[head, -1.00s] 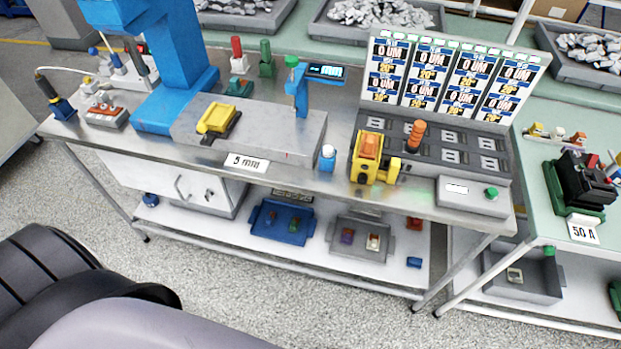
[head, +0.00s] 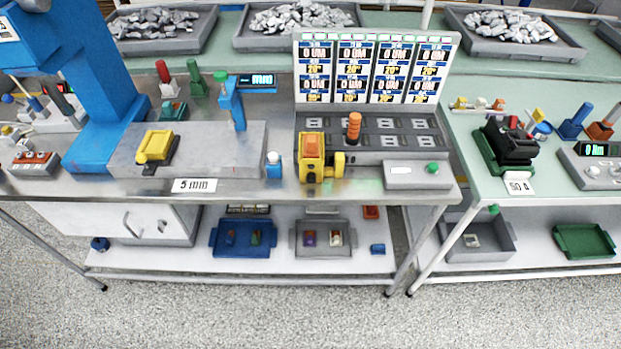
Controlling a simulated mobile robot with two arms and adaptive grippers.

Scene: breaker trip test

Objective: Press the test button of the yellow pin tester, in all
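A yellow device with an orange top (head: 312,150), which looks like the yellow pin tester, stands upright at the front edge of the metal bench, before the grey slotted block. A short yellow part juts from its right side. I cannot make out its test button clearly. An orange ribbed peg (head: 354,127) stands just behind it to the right. Another yellow piece (head: 155,146) lies on the grey plate of the blue press at left. Neither of my grippers is in view, and nothing touches the yellow device.
A display panel (head: 375,68) stands behind the grey slotted block. A grey box with a green button (head: 418,174) is to the right, and a small blue bottle (head: 273,165) to the left. A green-topped bench (head: 465,186) adjoins at right. The floor in front is clear.

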